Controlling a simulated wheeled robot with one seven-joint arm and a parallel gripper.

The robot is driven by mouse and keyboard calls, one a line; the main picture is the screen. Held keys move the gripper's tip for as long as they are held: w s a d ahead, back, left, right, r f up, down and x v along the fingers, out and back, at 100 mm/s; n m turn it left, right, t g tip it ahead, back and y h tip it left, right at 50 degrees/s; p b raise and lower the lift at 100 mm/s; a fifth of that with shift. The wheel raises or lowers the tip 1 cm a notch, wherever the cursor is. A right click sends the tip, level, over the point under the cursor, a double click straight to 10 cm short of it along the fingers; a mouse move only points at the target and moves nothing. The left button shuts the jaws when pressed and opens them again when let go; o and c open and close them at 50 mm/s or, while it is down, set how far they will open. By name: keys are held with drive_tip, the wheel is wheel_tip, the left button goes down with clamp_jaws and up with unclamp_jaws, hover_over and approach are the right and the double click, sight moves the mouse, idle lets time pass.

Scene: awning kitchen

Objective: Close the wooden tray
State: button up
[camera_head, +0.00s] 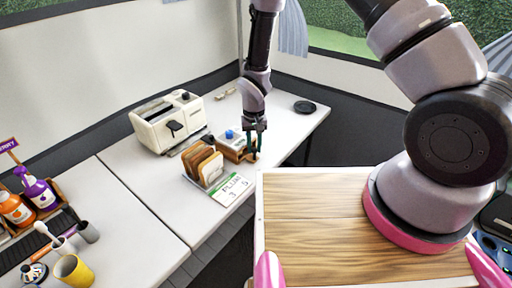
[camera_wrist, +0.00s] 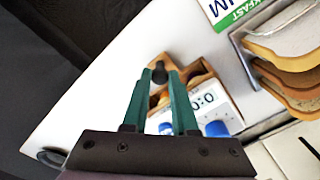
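A small wooden tray (camera_head: 239,154) sits on the white counter, beside a white unit with a blue knob. In the wrist view the wooden tray (camera_wrist: 194,72) juts from the side of that unit, which has a digit display and blue knobs. A dark round knob (camera_wrist: 158,75) shows at the tray's outer end. My gripper (camera_head: 254,150) points down at the tray. In the wrist view its green fingers (camera_wrist: 160,76) stand apart, with the dark knob between or just beyond their tips. I cannot tell whether they touch it. The fingers hide part of the tray.
A rack of bread slices (camera_head: 202,165) and a price sign (camera_head: 232,189) stand left of the tray. A cream toaster (camera_head: 167,122) stands behind. A black disc (camera_head: 305,107) lies at the back right. The counter's edge runs close to the right of the tray.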

drive_tip(key=o, duration=0.4)
drive_tip(key=shift+w+a, duration=0.2)
drive_tip(key=shift+o, duration=0.2)
drive_tip(key=shift+s, duration=0.1)
drive_tip(key=shift+r, duration=0.1)
wheel_tip(320, 180, up, 11)
